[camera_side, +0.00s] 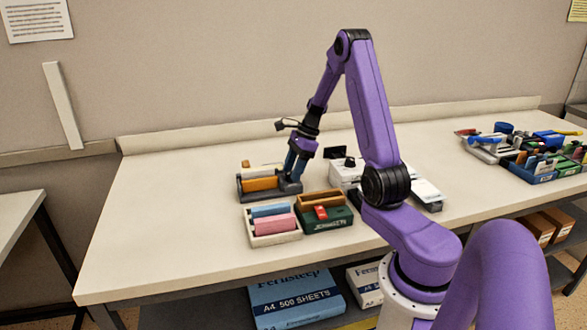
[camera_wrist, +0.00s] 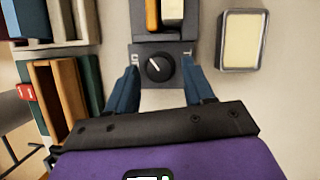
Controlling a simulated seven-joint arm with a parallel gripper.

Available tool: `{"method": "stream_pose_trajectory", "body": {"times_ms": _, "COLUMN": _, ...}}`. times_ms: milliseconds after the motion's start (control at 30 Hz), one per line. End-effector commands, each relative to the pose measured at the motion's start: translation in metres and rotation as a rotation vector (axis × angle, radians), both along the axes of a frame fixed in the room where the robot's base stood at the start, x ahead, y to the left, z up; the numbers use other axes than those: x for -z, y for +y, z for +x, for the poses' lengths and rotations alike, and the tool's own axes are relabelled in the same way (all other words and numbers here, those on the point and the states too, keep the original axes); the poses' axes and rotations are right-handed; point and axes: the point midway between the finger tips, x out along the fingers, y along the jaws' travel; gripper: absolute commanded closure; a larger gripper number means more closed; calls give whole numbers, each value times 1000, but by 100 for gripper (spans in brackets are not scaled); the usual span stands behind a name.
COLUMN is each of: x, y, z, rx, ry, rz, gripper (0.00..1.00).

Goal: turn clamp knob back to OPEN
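The clamp knob (camera_wrist: 159,67) is a round black knob with a white pointer line, set on the dark grey plate of a device (camera_wrist: 176,49). The pointer leans toward the upper left. Small white marks sit left and right of the knob, too small to read surely. My gripper (camera_wrist: 162,80) is open, its two blue fingers on either side of the knob, with gaps showing between them and it. In the side view my gripper (camera_side: 292,172) points down at the right end of the device (camera_side: 248,196), which holds an orange piece. The knob is hidden there.
A white box (camera_side: 347,172) stands close on the right. Bins of stationery (camera_side: 530,172) are far right. The table's left side is clear.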

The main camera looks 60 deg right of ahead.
Motion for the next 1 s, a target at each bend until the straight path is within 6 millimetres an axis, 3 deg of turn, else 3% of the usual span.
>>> {"method": "stream_pose_trajectory", "body": {"times_ms": 33, "x": 0, "y": 0, "z": 0, "rx": 0, "ry": 0, "rz": 0, "gripper": 66}}
{"method": "stream_pose_trajectory", "body": {"times_ms": 133, "x": 0, "y": 0, "z": 0, "rx": 0, "ry": 0, "rz": 0, "gripper": 99}}
{"method": "stream_pose_trajectory", "body": {"times_ms": 567, "x": 0, "y": -1, "z": 1, "rx": -71, "ry": 0, "rz": -1, "gripper": 99}}
{"method": "stream_pose_trajectory", "body": {"times_ms": 1000, "x": 0, "y": -3, "z": 4, "rx": -417, "ry": 2, "rz": 0, "gripper": 99}}
